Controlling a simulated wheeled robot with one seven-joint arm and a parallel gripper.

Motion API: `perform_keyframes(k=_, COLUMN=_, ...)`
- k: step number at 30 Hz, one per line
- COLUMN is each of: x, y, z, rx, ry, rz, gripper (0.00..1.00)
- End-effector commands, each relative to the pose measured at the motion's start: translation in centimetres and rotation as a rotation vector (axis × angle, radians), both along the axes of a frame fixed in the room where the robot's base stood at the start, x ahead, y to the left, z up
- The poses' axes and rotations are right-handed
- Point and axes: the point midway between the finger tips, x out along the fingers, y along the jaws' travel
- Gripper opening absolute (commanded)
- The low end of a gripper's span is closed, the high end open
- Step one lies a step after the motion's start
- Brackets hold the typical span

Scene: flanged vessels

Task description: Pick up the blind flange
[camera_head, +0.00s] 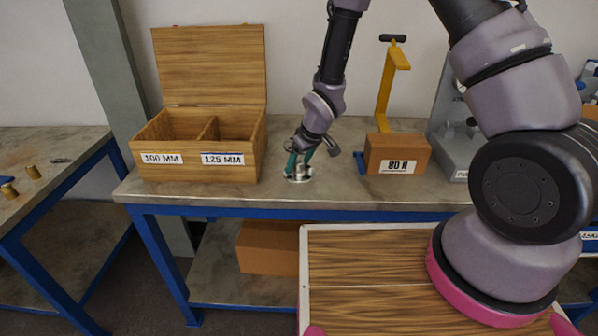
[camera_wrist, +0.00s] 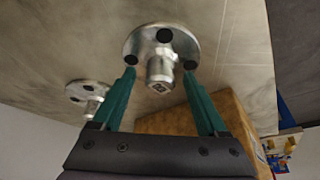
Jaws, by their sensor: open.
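A round grey metal flange (camera_wrist: 145,38) with dark bolt holes and a short central stub shows in the wrist view. In the head view the flange (camera_head: 298,178) is on the workbench, partly covered by my gripper (camera_head: 299,167). My gripper (camera_wrist: 159,73) is open, with its teal fingers either side of the stub in the wrist view. I cannot tell whether they touch it. A second, smaller-looking flange (camera_wrist: 87,97) shows to the left in the wrist view. I cannot make it out in the head view.
A wooden case (camera_head: 195,150) with an open lid and compartments marked 100 MM and 125 MM stands left on the workbench (camera_head: 350,196). A brown box (camera_head: 397,154) and a yellow stand (camera_head: 386,92) are to the right. A brown box edge (camera_wrist: 235,112) is close to my fingers in the wrist view.

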Motion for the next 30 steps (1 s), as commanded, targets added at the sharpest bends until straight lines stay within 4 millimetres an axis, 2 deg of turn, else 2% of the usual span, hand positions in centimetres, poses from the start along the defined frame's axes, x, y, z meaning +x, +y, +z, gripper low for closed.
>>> perform_keyframes(k=4, x=0.01, y=-0.01, z=0.04, rx=0.001, ry=-0.001, rz=0.000, gripper=0.76)
perform_keyframes(k=10, x=0.00, y=0.00, z=0.07, rx=0.001, ry=-0.001, rz=0.000, gripper=0.00)
perform_keyframes(k=30, x=0.01, y=0.00, z=0.09, rx=0.001, ry=-0.001, rz=0.000, gripper=0.00)
